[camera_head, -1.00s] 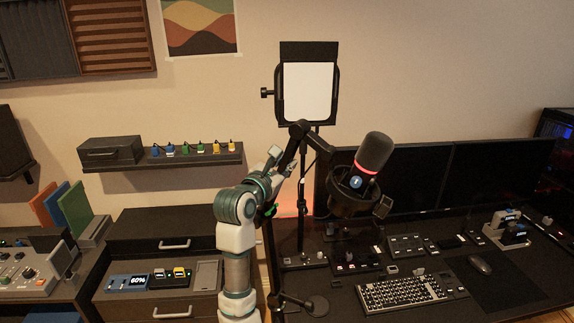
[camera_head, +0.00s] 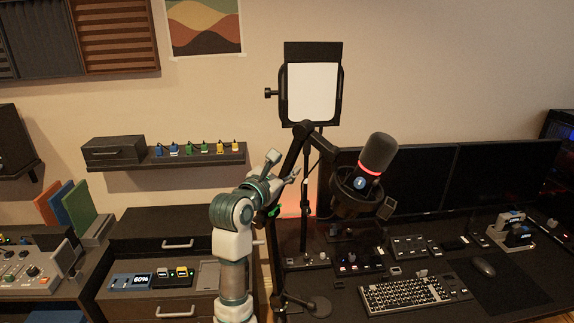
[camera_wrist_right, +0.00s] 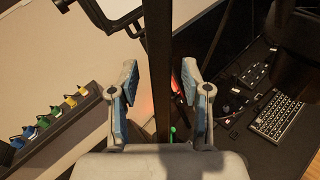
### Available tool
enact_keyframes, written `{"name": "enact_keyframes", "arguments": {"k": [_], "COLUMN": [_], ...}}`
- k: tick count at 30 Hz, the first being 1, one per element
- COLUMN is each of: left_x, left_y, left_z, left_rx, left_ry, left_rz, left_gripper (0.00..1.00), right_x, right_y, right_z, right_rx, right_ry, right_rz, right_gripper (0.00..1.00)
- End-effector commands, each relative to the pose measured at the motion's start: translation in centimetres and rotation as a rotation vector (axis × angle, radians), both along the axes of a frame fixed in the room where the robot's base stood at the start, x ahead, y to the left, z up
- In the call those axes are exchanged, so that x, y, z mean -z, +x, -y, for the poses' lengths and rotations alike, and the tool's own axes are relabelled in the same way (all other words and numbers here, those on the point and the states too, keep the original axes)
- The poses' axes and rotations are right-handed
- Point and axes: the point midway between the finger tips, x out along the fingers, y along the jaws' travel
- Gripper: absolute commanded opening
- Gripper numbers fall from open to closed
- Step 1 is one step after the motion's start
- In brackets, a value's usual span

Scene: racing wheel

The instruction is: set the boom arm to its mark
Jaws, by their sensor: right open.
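The black boom arm (camera_head: 291,160) rises from the desk's left edge to an elbow, then slopes down right to a microphone (camera_head: 377,155) with a red glowing ring. My right gripper (camera_head: 283,168) is at the boom's lower segment, below the elbow. In the right wrist view the dark boom bar (camera_wrist_right: 158,60) runs between the open fingers of my right gripper (camera_wrist_right: 162,88), with a gap visible on both sides. A small green piece (camera_wrist_right: 172,134) shows beside the bar; whether it is the mark I cannot tell. My left gripper is out of view.
A white light panel (camera_head: 313,92) stands behind the boom elbow. Monitors (camera_head: 420,178), a keyboard (camera_head: 405,293) and several small control boxes occupy the desk to the right. A wall shelf (camera_head: 200,157) with several coloured plugs is left of my gripper.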

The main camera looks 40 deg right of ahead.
Motion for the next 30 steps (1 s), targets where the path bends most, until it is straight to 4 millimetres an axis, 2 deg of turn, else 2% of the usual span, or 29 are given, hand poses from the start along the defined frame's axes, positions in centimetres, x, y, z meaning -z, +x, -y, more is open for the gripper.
{"name": "enact_keyframes", "arguments": {"k": [6,12,17,30], "left_x": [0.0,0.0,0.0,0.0], "left_y": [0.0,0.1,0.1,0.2], "left_z": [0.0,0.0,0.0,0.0], "left_rx": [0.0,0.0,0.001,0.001], "left_ry": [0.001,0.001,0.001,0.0], "left_rz": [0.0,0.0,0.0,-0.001], "left_gripper": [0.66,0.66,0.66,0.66], "right_x": [0.1,0.1,0.2,0.2], "right_y": [-1.9,-3.2,-3.7,-3.8], "right_z": [-4.8,-7.9,-9.0,-9.2], "right_rx": [-0.005,-0.002,0.0,0.0], "right_ry": [0.003,0.0,0.0,0.0], "right_rz": [0.001,0.0,-0.001,-0.001], "right_gripper": [0.48,0.48,0.48,0.48]}}
